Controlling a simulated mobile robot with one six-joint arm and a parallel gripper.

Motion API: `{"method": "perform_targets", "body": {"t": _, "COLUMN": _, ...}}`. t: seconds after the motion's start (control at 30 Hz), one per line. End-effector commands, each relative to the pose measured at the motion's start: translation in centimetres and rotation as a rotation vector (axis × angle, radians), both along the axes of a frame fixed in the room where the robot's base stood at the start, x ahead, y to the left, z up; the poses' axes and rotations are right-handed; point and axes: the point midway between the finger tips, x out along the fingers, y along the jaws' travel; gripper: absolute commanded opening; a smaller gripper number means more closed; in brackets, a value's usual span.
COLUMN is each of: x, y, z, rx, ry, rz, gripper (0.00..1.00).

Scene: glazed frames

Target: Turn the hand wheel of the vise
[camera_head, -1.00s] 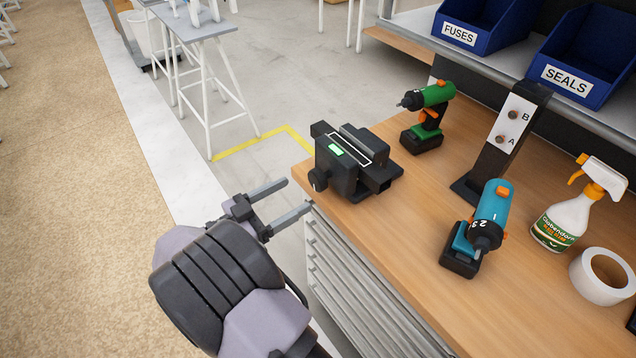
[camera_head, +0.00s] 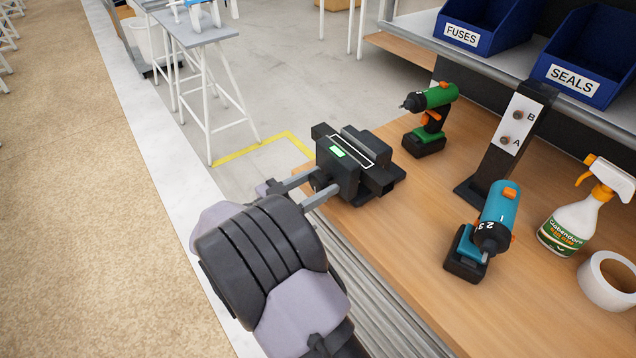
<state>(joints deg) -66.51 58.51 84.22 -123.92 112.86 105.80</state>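The black vise (camera_head: 347,165) stands at the left edge of the workbench, with a small green label on its near face. Its hand wheel (camera_head: 319,181) is a dark round knob on the side facing my gripper. My gripper (camera_head: 325,182) is open, with its two grey fingers reaching towards the vise. One finger lies on the upper left of the hand wheel and the other on its lower right. The knob shows in the gap between the fingertips. I cannot tell whether either finger touches it.
A green drill (camera_head: 432,118) stands behind the vise and a teal drill (camera_head: 489,228) to its right. A black post (camera_head: 510,140) marked A and B, a spray bottle (camera_head: 577,220) and a tape roll (camera_head: 608,281) are further right. Bare bench (camera_head: 400,215) lies before the vise.

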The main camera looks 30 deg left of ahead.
Motion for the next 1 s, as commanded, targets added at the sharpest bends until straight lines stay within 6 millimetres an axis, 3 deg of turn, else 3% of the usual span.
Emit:
{"method": "perform_targets", "body": {"t": 0.07, "x": -0.01, "y": 0.0, "z": -0.02, "rx": 0.0, "ry": 0.0, "rz": 0.0, "gripper": 0.1}}
{"method": "perform_targets", "body": {"t": 0.47, "x": -0.04, "y": -0.04, "z": 0.01, "rx": -0.087, "ry": 0.045, "rz": -0.001, "gripper": 0.1}}
{"method": "perform_targets", "body": {"t": 1.0, "x": -0.12, "y": -0.16, "z": 0.15, "rx": -0.517, "ry": 0.269, "rz": -0.001, "gripper": 0.1}}
